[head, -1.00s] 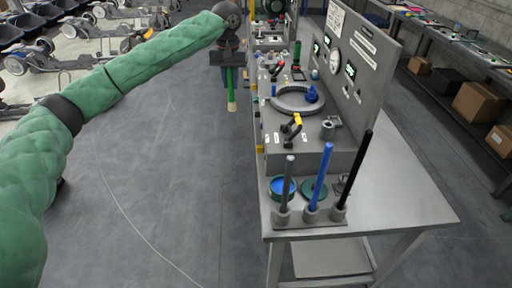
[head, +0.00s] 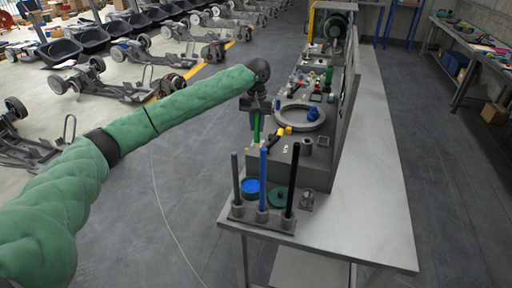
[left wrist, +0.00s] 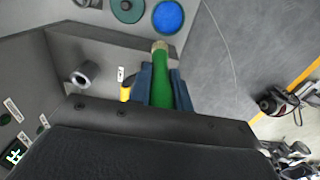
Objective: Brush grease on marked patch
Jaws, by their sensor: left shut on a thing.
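My left gripper (head: 257,110) is shut on a green-handled brush (head: 256,130), which hangs down by the left edge of the bench fixture. In the left wrist view the brush (left wrist: 162,88) sits between the blue fingers, its pale bristle tip pointing towards an open tub of blue grease (left wrist: 168,17). The tip looks apart from the grease. The tub (head: 252,187) stands at the bench's near end, beside a dark green lid (head: 278,197). A grey ring (head: 290,123) with a blue part lies on the fixture. I cannot make out a marked patch. My right gripper is not in view.
A stand with grey, blue and black upright rods (head: 262,215) is at the bench's near corner, close to the tub. A yellow and black tool (head: 273,139) lies beside the brush. The bench top (head: 370,200) is bare on the right.

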